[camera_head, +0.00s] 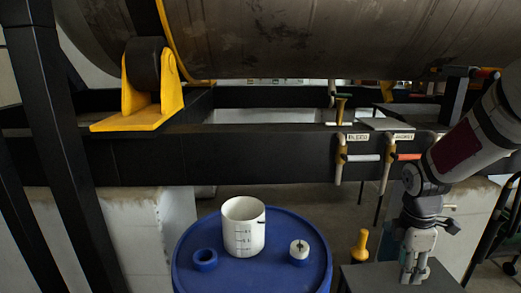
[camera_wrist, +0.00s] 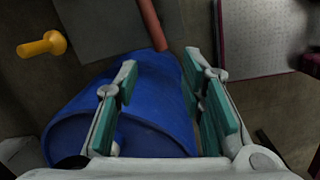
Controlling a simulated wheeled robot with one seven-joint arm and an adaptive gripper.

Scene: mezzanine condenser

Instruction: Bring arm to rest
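My arm comes in from the right of the head view, bent down at the wrist. My gripper (camera_head: 414,276) points downward in front of a dark box-like surface (camera_head: 375,279), right of the blue drum (camera_head: 325,250). In the wrist view my gripper (camera_wrist: 162,62) shows its two teal-padded fingers spread apart with nothing held between them. The blue drum (camera_wrist: 150,115) shows behind and between the fingers. Whether the fingertips touch anything cannot be told.
A white graduated cup (camera_head: 243,228), a blue ring (camera_head: 205,259) and a small white-topped blue piece (camera_head: 299,252) stand on the drum. A yellow-handled item (camera_head: 360,245) is left of my gripper. Tagged valve handles (camera_head: 341,158) hang from the black beam (camera_head: 230,159).

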